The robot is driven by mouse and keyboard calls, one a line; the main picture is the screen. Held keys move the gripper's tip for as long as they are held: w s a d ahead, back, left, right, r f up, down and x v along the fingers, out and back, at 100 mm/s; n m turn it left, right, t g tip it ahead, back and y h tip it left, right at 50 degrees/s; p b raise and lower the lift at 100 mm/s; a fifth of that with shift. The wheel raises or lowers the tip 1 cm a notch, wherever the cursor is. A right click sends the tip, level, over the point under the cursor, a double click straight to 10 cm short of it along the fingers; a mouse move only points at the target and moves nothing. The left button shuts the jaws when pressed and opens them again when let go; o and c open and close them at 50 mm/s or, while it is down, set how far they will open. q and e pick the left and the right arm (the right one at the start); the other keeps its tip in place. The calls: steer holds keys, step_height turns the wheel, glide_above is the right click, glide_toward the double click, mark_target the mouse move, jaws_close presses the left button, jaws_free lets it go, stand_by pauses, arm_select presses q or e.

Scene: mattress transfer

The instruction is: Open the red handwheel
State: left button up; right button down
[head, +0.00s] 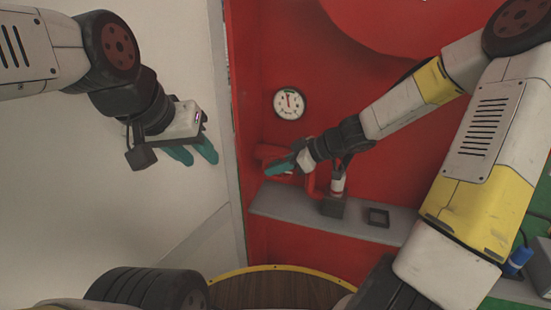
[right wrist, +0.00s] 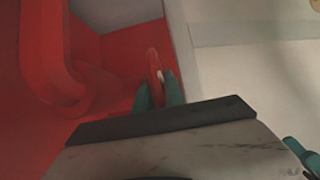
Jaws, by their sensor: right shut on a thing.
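The red handwheel (head: 268,152) is on the red wall, below the round gauge, and is partly hidden by my right gripper. My right gripper (head: 284,168) is at the handwheel, with its teal fingers at the rim. In the right wrist view a thin red piece of the handwheel (right wrist: 152,62) stands between the two teal fingers (right wrist: 159,92), and they are shut on it. My left gripper (head: 194,153) hangs in front of the pale wall at the left, away from the handwheel. Its two teal fingers are apart, with nothing seen between them.
A white gauge (head: 290,103) is above the handwheel. A grey ledge (head: 285,204) runs below it, with a small dark square frame (head: 377,217) on it. A red pipe (head: 310,183) rises beside the handwheel. A blue object (head: 517,262) is at the lower right.

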steer(key=shift+d+t+y, duration=0.1)
steer(key=shift+t+y, duration=0.5)
steer(key=shift+y, duration=1.4)
steer(key=c, duration=1.4)
jaws_free()
steer(key=v, duration=0.7)
steer(key=shift+s+d, duration=0.15)
steer(key=shift+d, duration=0.2)
